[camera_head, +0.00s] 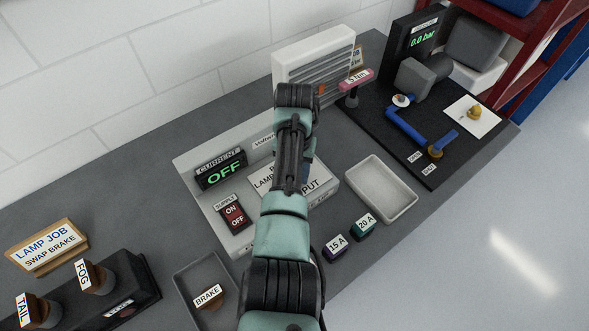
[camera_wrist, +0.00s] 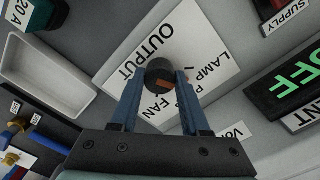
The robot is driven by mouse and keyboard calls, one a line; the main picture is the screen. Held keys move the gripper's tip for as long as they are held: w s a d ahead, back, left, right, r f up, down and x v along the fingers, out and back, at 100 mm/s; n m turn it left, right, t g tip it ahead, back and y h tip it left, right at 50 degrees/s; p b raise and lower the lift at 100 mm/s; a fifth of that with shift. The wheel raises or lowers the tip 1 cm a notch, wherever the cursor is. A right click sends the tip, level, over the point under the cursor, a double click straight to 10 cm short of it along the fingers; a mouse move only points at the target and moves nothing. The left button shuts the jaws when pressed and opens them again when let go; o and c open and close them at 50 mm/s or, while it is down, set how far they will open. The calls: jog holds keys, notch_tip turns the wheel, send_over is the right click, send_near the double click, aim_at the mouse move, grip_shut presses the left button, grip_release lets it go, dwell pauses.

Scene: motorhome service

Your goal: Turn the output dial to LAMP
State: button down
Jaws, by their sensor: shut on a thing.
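The output dial (camera_wrist: 158,73) is a dark round knob with an orange-brown mark, seen in the wrist view. It sits on a white plate (camera_wrist: 196,32) lettered OUTPUT, LAMP and FAN, with another label partly covered. My gripper (camera_wrist: 160,78) is shut on the dial, one blue finger on each side. The orange-brown mark is on the dial's lower right in that view; I cannot tell exactly which label it points to. In the head view my arm hides the dial and covers part of the plate (camera_head: 265,182).
The CURRENT display (camera_head: 221,169) reads OFF, above the red SUPPLY switch (camera_head: 234,214). An empty pale tray (camera_head: 381,163) and the 15 A (camera_head: 335,247) and 20 A (camera_head: 363,226) blocks stand to the right. A dark tray (camera_head: 185,264) holds the BRAKE piece at lower left.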

jog(key=shift+r+n+p, duration=0.1)
jog(key=shift+n+p, duration=0.2)
jog(key=shift+n, duration=2)
jog(key=shift+w, duration=0.1)
jog(key=shift+c, duration=1.9)
grip_release()
notch_tip(320, 180, up, 13)
jog(key=shift+b, duration=0.4)
